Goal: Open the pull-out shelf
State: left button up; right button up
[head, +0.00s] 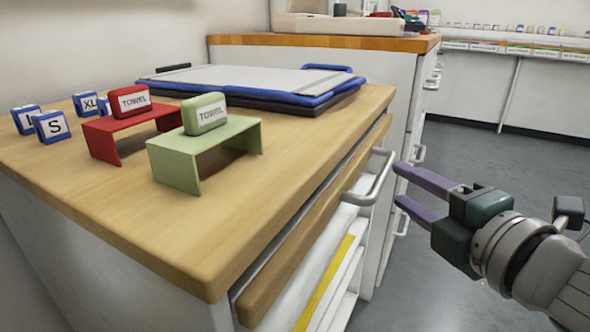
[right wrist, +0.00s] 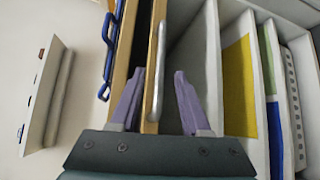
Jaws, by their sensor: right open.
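The pull-out shelf has a long wooden front (head: 300,243) just under the worktop's edge. A narrow dark gap shows between the two. A grey bar handle (head: 371,182) sticks out from the front's far part. My right gripper (head: 399,184) is open, with purple fingers pointing at the handle, its tips close to the bar. In the right wrist view, the handle (right wrist: 157,65) runs between the two spread fingers and neither finger visibly grips it. The wooden front (right wrist: 149,50) lies beside it. My left gripper is not in view.
On the worktop (head: 230,245) stand a red stand (head: 103,137) and a green stand (head: 174,166) with towel blocks, several size blocks, and a blue-edged board (head: 250,80). Open compartments (head: 335,275) lie below the shelf. The floor (head: 465,165) at right is clear.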

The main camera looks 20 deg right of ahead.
aim_at(383, 170)
jog(key=w, duration=0.2)
jog(key=w+b, duration=0.1)
jog(key=w, duration=0.1)
jog(key=w+f, duration=0.1)
jog(key=w, duration=0.1)
jog(key=shift+w+d, duration=0.2)
jog(key=shift+d, duration=0.15)
grip_shut()
dwell(1.1)
